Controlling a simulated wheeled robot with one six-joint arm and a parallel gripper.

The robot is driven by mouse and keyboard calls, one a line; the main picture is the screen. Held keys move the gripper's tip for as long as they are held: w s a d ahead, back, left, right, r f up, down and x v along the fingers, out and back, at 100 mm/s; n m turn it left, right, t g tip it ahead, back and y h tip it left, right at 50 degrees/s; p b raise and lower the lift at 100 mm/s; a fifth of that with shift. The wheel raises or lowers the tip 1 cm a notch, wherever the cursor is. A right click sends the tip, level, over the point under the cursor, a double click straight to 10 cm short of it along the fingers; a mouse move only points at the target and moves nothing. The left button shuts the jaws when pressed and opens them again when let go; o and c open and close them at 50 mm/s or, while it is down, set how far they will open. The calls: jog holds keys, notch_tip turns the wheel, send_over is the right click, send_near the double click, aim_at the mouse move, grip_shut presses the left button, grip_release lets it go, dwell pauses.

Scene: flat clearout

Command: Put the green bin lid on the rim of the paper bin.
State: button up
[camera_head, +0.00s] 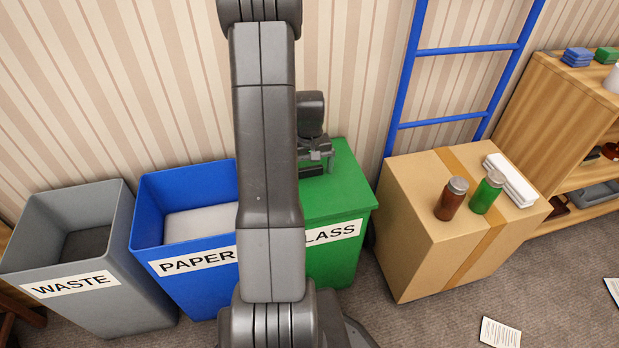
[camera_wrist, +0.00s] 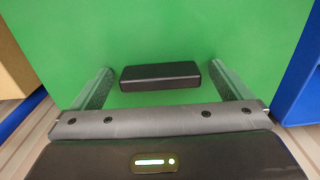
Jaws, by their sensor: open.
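The green bin lid (camera_head: 345,195) lies flat on top of the green glass bin (camera_head: 335,262). It fills most of the wrist view (camera_wrist: 160,40), with its black handle (camera_wrist: 160,76) between my fingers. My gripper (camera_head: 316,168) is over the lid, open, with one finger on each side of the handle (camera_wrist: 163,88); I cannot tell whether they touch it. The blue paper bin (camera_head: 190,292) stands just left of the glass bin, its top open and something pale inside. My arm hides its right part.
A grey waste bin (camera_head: 120,285) stands open at the far left. Right of the glass bin, a cardboard box (camera_head: 420,245) carries a brown jar (camera_head: 451,200), a green jar (camera_head: 486,194) and a white stack (camera_head: 510,180). A blue ladder (camera_head: 460,50) leans on the wall behind.

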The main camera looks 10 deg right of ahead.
jog(key=c, duration=1.3)
jog(key=shift+o, duration=0.2)
jog(key=shift+r, duration=0.2)
